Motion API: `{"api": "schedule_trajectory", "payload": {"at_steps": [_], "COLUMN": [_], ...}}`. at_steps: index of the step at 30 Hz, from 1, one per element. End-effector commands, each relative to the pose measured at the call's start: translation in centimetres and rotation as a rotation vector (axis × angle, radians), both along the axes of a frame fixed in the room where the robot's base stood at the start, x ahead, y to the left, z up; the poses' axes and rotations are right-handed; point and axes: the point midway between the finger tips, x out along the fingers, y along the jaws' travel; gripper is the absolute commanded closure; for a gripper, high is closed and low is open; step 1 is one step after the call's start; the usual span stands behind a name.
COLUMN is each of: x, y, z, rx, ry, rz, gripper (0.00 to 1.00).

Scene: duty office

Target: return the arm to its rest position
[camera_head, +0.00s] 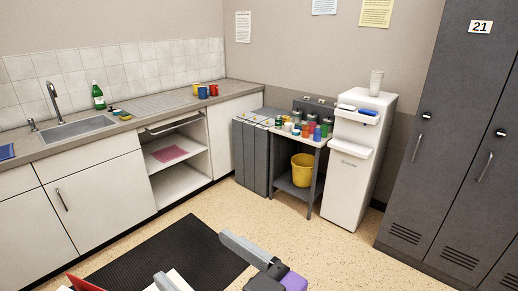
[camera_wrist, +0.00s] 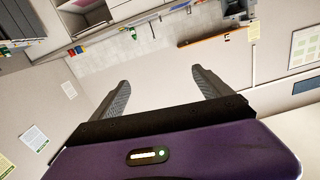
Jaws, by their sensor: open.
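My gripper (camera_wrist: 161,88) is open in the wrist view, its two dark grey fingers spread wide with nothing between them. Its purple body fills the bottom of that view. Beyond the fingers is the plain wall, and the room appears strongly tilted there. In the head view, a grey and purple part of my arm shows at the bottom centre, above the floor and near the black mat (camera_head: 172,252). It touches no furniture there. The rest of the arm is mostly out of view.
A counter (camera_head: 150,113) with a sink (camera_head: 75,128) runs along the left. A small table (camera_head: 311,142) with jars, a yellow bucket (camera_head: 302,170), a white dispenser (camera_head: 355,165) and grey lockers (camera_head: 440,150) stand at the back and right. Speckled floor (camera_head: 330,255) is open in front.

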Motion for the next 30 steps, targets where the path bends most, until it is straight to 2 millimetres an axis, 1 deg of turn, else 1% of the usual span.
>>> {"api": "schedule_trajectory", "payload": {"at_steps": [1,3,5,6,8,9,11,12,15,17,21,23,24,26,30], "x": [0.5,1.1,1.2,1.1,0.8,0.4,-0.4,-1.1,-3.1,-4.5,-8.3,-10.0,-11.2,-13.1,-17.5], "y": [-1.7,-4.1,-6.3,-7.8,-9.9,-11.3,-13.3,-14.5,-17.3,-18.9,-21.8,-22.8,-23.4,-24.2,-25.6], "z": [-1.1,-2.3,-3.3,-4.1,-5.2,-6.0,-7.0,-7.7,-9.4,-10.3,-12.2,-13.0,-13.5,-14.3,-16.2], "rx": [0.027,0.065,0.088,0.099,0.111,0.114,0.117,0.115,0.104,0.092,0.053,0.034,0.018,-0.007,-0.073], "ry": [0.006,-0.002,-0.012,-0.019,-0.03,-0.038,-0.05,-0.059,-0.077,-0.086,-0.096,-0.096,-0.091,-0.083,-0.033], "rz": [-0.069,-0.164,-0.241,-0.288,-0.355,-0.396,-0.452,-0.486,-0.562,-0.602,-0.676,-0.702,-0.718,-0.739,-0.781], "gripper": [0.11,0.11,0.11,0.11,0.11,0.11,0.11,0.11,0.11,0.11,0.11,0.11,0.11,0.11,0.11]}}
